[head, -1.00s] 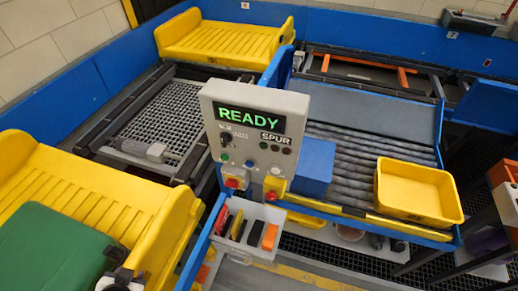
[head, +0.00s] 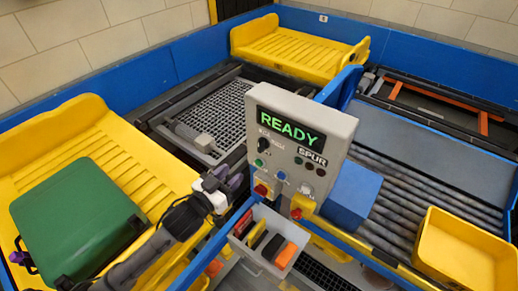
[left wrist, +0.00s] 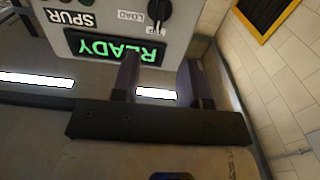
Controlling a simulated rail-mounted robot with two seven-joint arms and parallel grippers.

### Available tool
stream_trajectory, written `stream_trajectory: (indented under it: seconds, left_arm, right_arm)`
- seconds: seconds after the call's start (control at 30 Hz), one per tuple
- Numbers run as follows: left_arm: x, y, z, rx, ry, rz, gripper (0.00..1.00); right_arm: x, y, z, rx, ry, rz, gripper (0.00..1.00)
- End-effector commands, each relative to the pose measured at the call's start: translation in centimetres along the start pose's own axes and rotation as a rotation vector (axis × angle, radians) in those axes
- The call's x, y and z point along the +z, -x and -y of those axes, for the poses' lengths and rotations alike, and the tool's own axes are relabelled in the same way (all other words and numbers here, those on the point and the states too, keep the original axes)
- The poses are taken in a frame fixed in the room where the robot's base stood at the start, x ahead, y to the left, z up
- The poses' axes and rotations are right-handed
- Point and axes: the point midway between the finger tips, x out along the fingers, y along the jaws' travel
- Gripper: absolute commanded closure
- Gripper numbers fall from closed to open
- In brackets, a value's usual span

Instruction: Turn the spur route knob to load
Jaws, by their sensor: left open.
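The spur route knob (head: 264,146) is a small black dial on the upper left of the grey control panel (head: 340,125), whose green display reads READY. In the left wrist view the panel is upside down, with the black knob (left wrist: 159,11) at the top edge beside a LOAD label (left wrist: 130,15). Which way the knob points is not clear. My left gripper (head: 229,178) is open and empty, left of the panel and below the knob, apart from it. In the left wrist view its two dark fingers (left wrist: 158,65) stand spread below the knob. My right gripper is not in view.
A green suitcase (head: 75,220) lies in a yellow tray (head: 120,145) at left. A blue box (head: 350,197) and yellow tub (head: 465,255) stand at right on rollers.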

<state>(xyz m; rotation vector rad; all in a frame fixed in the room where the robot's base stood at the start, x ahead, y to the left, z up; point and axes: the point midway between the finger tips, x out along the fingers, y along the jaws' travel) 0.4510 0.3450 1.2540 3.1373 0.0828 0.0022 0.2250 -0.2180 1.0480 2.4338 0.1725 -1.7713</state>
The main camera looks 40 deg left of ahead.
Motion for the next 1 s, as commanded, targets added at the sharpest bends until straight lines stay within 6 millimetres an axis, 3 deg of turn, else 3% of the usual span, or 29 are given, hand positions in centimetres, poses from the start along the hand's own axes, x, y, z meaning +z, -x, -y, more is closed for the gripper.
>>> stream_trajectory:
  seconds: [0.5, 0.7, 1.0]
  left_arm:
    - [-0.2, -9.2, 0.0, -0.002, -0.002, 0.001, 0.6]
    - [-0.1, -11.2, 0.0, -0.001, -0.003, 0.001, 0.6]
    - [0.0, -12.1, 0.0, -0.001, -0.004, 0.002, 0.6]
  right_arm:
    - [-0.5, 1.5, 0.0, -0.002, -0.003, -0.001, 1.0]
    - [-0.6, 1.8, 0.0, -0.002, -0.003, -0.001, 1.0]
    - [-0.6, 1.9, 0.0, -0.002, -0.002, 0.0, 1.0]
